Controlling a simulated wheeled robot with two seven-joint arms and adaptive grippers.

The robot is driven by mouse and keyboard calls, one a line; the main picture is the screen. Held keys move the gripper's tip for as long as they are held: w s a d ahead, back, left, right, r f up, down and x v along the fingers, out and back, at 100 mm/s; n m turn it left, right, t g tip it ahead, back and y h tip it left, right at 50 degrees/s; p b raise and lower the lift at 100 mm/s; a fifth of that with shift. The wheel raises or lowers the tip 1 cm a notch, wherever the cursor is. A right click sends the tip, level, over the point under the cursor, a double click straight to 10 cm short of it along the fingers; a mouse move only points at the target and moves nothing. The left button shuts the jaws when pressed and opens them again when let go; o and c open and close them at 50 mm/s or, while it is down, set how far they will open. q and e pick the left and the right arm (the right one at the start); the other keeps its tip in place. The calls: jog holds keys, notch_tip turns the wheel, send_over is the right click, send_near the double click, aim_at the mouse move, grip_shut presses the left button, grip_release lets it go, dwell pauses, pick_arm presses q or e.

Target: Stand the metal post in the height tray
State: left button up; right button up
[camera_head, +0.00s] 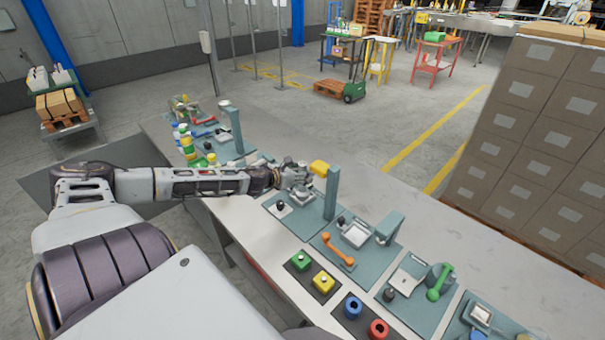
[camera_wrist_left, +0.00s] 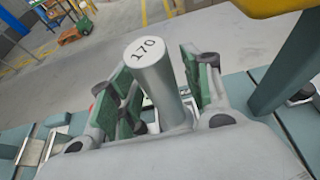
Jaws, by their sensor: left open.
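The metal post (camera_wrist_left: 152,76) is a silver cylinder with "170" on its top face. In the left wrist view it stands between the green-padded fingers of my left gripper (camera_wrist_left: 158,84), leaning slightly in the picture. The fingers are open around it, and its foot is hidden by the gripper. In the head view my left gripper (camera_head: 297,174) is over the bench, beside a teal upright with a yellow head (camera_head: 320,167). The post cannot be made out clearly there. I cannot tell which tray is the height tray. My right gripper is not in view.
The teal upright (camera_head: 331,195) stands close to the right of the gripper. Several teal stations line the bench, with an orange handle (camera_head: 338,250), a green lever (camera_head: 439,281) and coloured button blocks (camera_head: 323,282). The bench's far strip (camera_head: 420,213) is clear.

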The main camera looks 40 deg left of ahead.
pick_arm(q)
jog(key=shift+r, duration=0.15)
jog(key=shift+s+r+p, duration=0.15)
jog(key=shift+s+p, duration=0.2)
jog(key=d+p+v, duration=0.1)
jog(key=p+v, duration=0.4)
jog(key=v, duration=0.6)
jog(key=shift+a, duration=0.5)
dwell(1.3)
jog(key=shift+s, duration=0.1)
jog(key=shift+s+a, duration=0.1)
dwell(0.5)
